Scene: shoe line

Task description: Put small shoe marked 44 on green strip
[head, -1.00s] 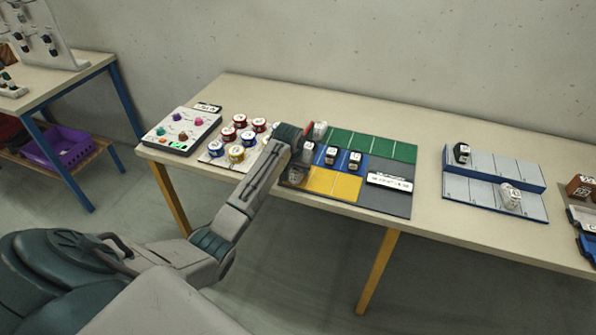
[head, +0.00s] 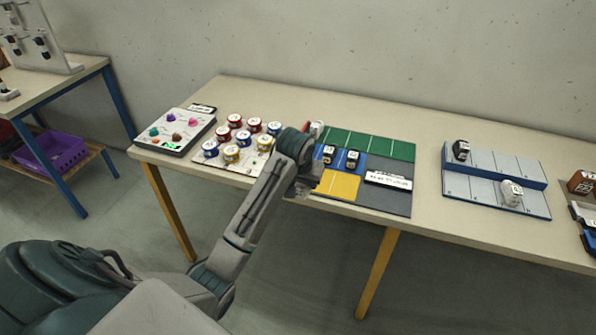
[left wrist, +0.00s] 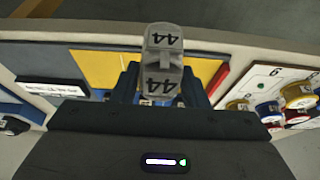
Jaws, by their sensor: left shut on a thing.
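A small light-grey shoe marked 44 (left wrist: 162,64) stands between the two dark fingers of my left gripper (left wrist: 160,90) in the left wrist view, and the gripper is shut on it. In the head view my left wrist and gripper (head: 304,182) are over the left front of the sorting board, and the arm hides the held shoe. The green strip (head: 370,146) runs along the back of the board, with its visible part bare. A whitish shoe-like thing (head: 317,128) shows at its left end, partly hidden. My right gripper is not in view.
Two dark shoes (head: 352,158) stand on the blue strip. The yellow strip (head: 340,185) is in front, partly hidden. Several lidded red, blue and yellow pots (head: 242,139) stand left of the arm. A grey-blue rack (head: 495,165) with two shoes stands to the right.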

